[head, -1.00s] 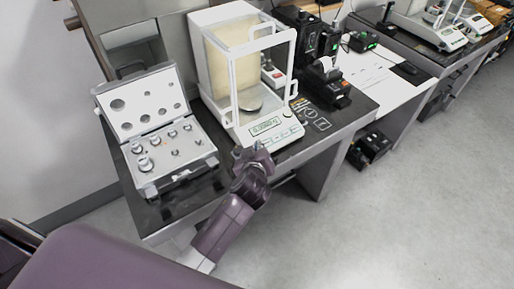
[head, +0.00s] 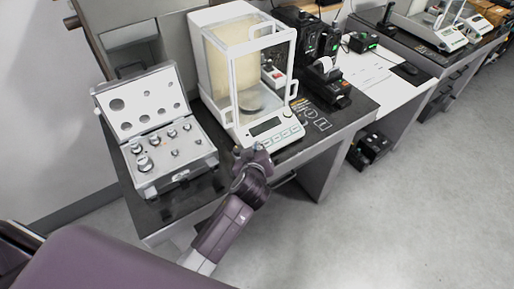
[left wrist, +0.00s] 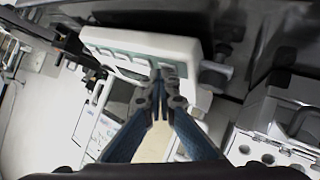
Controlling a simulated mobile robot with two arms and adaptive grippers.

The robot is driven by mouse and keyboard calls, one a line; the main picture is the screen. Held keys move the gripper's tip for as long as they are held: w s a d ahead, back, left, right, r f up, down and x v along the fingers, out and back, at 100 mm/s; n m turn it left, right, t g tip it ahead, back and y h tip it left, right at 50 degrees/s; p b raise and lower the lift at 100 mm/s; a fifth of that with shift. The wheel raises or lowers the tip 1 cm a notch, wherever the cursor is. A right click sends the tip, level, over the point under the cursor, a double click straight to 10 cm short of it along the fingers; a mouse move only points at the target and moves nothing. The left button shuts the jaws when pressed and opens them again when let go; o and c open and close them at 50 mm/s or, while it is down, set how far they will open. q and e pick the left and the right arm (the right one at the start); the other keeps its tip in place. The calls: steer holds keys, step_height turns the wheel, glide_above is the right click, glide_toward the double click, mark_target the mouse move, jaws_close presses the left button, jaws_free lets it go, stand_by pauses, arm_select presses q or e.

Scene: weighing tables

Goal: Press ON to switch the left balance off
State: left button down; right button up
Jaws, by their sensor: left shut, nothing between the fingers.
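The left balance (head: 230,100) is a white unit with a glass draft shield and a weighing pan inside. Its display (head: 265,127) is dark and blank, with green-edged keys along the front panel. My left gripper (head: 250,150) is shut and empty at the left front corner of that panel. In the left wrist view its fingertips (left wrist: 163,78) come together over the row of keys on the white panel (left wrist: 190,48). I cannot tell whether they touch a key. My right gripper is not in view.
An open case of metal weights (head: 190,168) stands left of the balance on the dark table. A small black printer (head: 328,85) and other black devices stand to the right. Another balance (head: 428,38) stands on a farther table. Grey floor is free in front.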

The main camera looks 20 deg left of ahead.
arm_select(q)
steer(key=shift+s+d+r+p, duration=0.2)
steer(key=shift+d+r+p, duration=0.05)
steer(key=shift+r+p, duration=0.45)
steer(key=r+p, duration=0.1)
steer(key=d+r+p, duration=0.1)
steer(key=r, duration=0.1)
steer(key=s+r+p, duration=0.1)
steer(key=shift+d+r+p, duration=0.2)
steer(key=shift+r+p, duration=0.15)
steer(key=shift+p, duration=0.05)
stand_by(0.8)
